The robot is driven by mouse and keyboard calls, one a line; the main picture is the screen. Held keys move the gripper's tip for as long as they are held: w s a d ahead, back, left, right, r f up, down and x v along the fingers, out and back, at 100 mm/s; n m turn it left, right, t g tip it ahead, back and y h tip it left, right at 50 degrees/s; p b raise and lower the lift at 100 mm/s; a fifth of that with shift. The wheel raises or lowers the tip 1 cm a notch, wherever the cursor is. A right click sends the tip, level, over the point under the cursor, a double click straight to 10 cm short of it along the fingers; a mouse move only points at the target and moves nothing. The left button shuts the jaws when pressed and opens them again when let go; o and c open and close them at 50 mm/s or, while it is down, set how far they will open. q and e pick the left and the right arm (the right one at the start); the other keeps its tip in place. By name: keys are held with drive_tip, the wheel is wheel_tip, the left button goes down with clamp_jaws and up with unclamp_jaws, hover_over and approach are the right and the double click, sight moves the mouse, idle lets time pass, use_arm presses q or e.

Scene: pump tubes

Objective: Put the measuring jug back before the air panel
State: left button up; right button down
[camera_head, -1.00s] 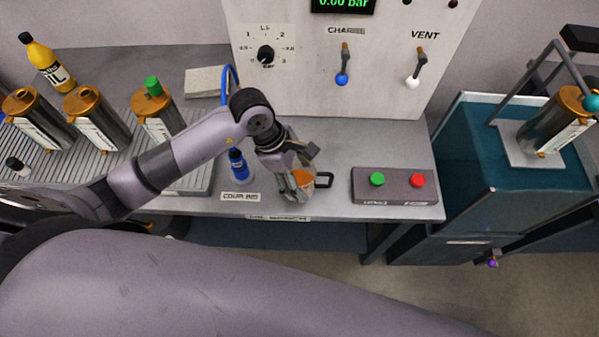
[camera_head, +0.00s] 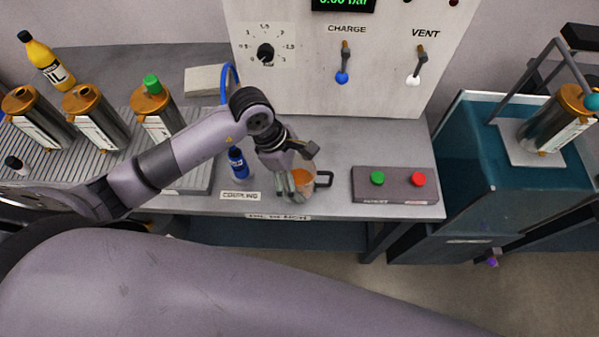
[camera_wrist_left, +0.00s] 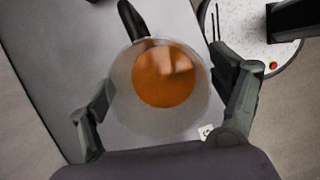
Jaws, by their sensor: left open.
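The measuring jug (camera_head: 304,181) is clear with orange liquid and a dark handle on its right. It appears to stand on the grey bench near the front edge, before the pale air panel (camera_head: 310,65) with its dial and CHARGE and VENT levers. My left gripper (camera_head: 293,176) is open at the jug and partly hides it. In the left wrist view I look down on the jug (camera_wrist_left: 162,80), with one finger of the left gripper (camera_wrist_left: 165,103) on each side; contact is hard to tell. My right gripper is out of view.
A blue bottle (camera_head: 238,163) stands just left of the jug. A button box (camera_head: 394,185) with green and red buttons sits to the right. Bare bench (camera_head: 370,140) lies behind that box. Several metal canisters stand on the ribbed tray at left.

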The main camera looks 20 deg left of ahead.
use_arm(q)
drive_tip(key=b+v, duration=0.1)
drive_tip(key=v, duration=1.1)
drive_tip(key=shift+r, duration=0.1)
